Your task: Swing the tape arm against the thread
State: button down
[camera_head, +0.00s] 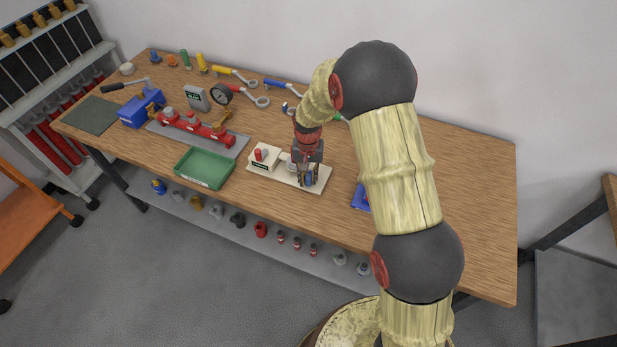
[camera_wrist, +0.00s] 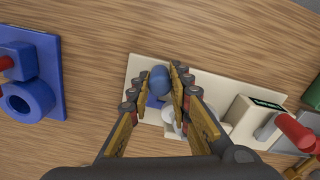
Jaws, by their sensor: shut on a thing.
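A cream base plate (camera_head: 318,189) lies near the front edge of the bench, and it fills the middle of the wrist view (camera_wrist: 210,80). My gripper (camera_head: 307,178) points down over its right part. In the wrist view its fingers (camera_wrist: 166,90) are closed on a blue knob (camera_wrist: 160,75), likely on the tape arm. A blue part shows just below the knob. A white rounded part (camera_wrist: 173,125) sits beside the fingers, partly hidden. A cream block (camera_head: 264,156) with a dark label and a red lever (camera_wrist: 295,130) stands on the other end. I cannot make out the thread.
A green tray (camera_head: 205,168) stands left of the plate. A blue fixture (camera_wrist: 30,75) lies on the other side, partly behind my arm in the head view. The bench's right end is clear.

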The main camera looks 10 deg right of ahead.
jog(key=c, duration=1.7)
grip_release()
jog(key=shift+o, duration=0.3)
notch_tip(320, 180, up, 12)
